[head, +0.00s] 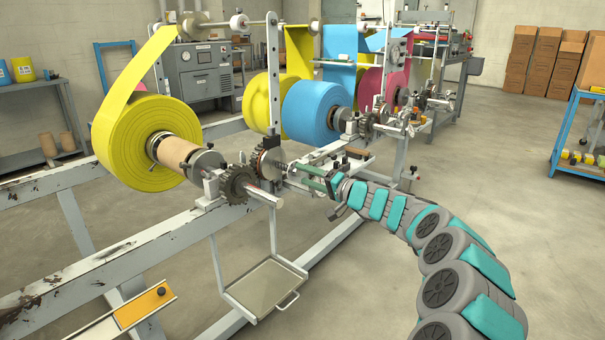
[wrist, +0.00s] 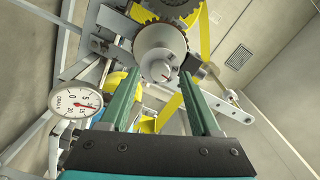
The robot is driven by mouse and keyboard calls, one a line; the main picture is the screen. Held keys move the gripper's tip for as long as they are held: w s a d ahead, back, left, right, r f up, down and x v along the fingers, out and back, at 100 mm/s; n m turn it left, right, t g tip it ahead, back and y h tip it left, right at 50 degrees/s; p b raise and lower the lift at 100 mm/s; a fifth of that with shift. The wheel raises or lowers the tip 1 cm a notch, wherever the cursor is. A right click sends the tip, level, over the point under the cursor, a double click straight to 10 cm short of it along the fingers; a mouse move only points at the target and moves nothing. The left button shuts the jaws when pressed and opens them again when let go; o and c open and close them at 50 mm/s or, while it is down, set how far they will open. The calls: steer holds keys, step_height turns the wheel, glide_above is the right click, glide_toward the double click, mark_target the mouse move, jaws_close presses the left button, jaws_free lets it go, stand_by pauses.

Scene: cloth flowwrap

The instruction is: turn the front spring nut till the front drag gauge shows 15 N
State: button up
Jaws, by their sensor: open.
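The front spring nut (wrist: 157,70) is a grey round knob with a small red mark, in the upper middle of the wrist view. My gripper (wrist: 161,74) is open, with one long green finger on either side of the nut; I cannot tell if either touches it. In the head view my gripper (head: 308,176) is at the front spindle, and the nut is hard to make out there. The drag gauge (wrist: 75,98) is a white dial with a red needle, left of my fingers.
A yellow roll (head: 150,143) sits at the near end of the machine, a blue roll (head: 313,111) farther back. A toothed gear (head: 237,184) stands beside the spindle. A hanging tray (head: 265,287) is below. The floor at right is clear up to a blue cart (head: 577,130).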

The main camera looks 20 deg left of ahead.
steer(key=shift+x, duration=0.95)
steer(key=shift+d, duration=0.1)
steer(key=shift+c, duration=0.2)
jaws_close()
